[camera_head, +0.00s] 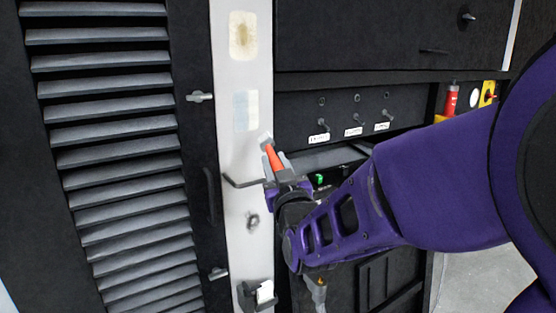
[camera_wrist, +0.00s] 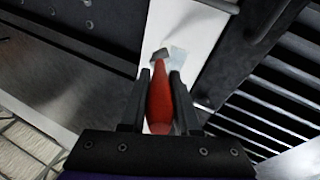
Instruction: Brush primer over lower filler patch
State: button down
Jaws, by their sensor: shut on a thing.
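A pale vertical strip (camera_head: 238,160) carries two patches. The upper patch (camera_head: 243,36) is cream with a darker middle. The lower filler patch (camera_head: 246,110) is a pale bluish-white rectangle, and it also shows in the wrist view (camera_wrist: 177,53). My gripper (camera_head: 277,165) is shut on the red-orange handle of a brush (camera_head: 271,153). In the wrist view the brush handle (camera_wrist: 160,105) stands between the two fingers of my gripper (camera_wrist: 160,76). The grey brush head points toward the lower patch and sits just below it in the head view. I cannot tell whether it touches the strip.
A louvred dark panel (camera_head: 110,130) with latches stands to the left. A bent dark rod (camera_head: 240,183) and a small bracket (camera_head: 256,294) are on the strip below. Labelled switches (camera_head: 353,132) are to the right.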

jog(key=shift+s+d, duration=0.25)
jog(key=shift+s, duration=0.15)
jog(key=shift+s+d+r, duration=0.1)
jog(key=shift+s+d, duration=0.3)
jog(key=shift+s, duration=0.25)
jog(key=shift+s+d, duration=0.4)
jog(key=shift+s, duration=0.25)
